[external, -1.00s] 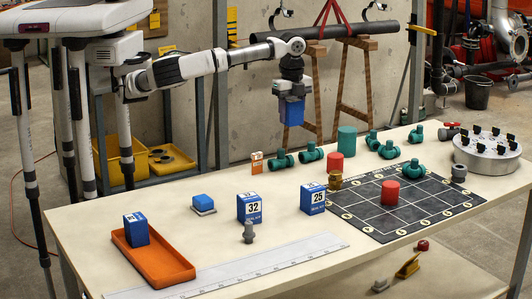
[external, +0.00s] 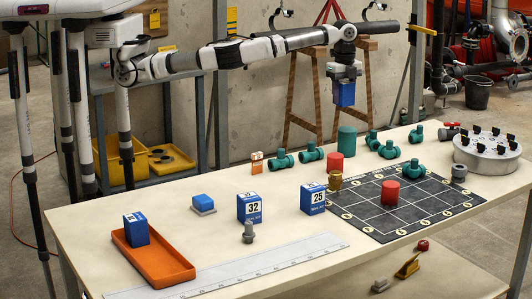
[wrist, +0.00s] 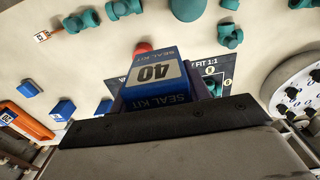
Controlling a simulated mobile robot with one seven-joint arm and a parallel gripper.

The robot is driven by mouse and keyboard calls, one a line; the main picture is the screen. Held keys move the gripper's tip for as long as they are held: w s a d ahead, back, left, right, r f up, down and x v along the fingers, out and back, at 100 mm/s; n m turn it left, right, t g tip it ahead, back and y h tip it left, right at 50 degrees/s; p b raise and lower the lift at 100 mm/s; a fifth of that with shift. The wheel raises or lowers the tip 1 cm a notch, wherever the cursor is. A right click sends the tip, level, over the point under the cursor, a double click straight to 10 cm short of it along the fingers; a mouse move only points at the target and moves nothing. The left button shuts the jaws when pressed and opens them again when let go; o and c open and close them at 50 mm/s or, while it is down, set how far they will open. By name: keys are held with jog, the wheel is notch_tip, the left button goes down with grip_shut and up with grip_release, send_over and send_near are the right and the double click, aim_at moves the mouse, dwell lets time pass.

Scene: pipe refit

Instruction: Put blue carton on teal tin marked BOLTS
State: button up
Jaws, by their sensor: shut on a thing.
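My gripper (external: 345,80) is shut on a blue carton (external: 345,94) and holds it high above the back of the table. In the wrist view the carton (wrist: 155,75) shows "SEAL KIT" and "40". The teal tin (external: 347,140) is a plain upright cylinder at the back of the table; its BOLTS marking cannot be read. In the external view the carton hangs above the tin with a clear gap, but I cannot tell how well they line up in depth. The tin (wrist: 188,8) also shows at the top of the wrist view, partly cut off.
A red cylinder (external: 335,162) and several teal pipe fittings (external: 311,152) stand close to the tin. Other blue cartons (external: 249,207), an orange tray (external: 170,268), a dark grid mat (external: 420,213) and a grey flange (external: 487,155) occupy the table.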

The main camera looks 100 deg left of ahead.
jog(key=p, duration=0.2)
send_over(347, 129)
notch_tip(347, 129, down, 3)
jog(key=shift+w+f+p, duration=0.1)
jog(key=shift+f+p, duration=1.2)
jog(key=shift+f, duration=2.75)
jog(key=shift+f, duration=0.1)
jog(key=shift+f, duration=0.15)
jog(key=o, duration=1)
notch_tip(347, 129, up, 13)
jog(key=b, duration=0.2)
jog(key=shift+f, duration=0.2)
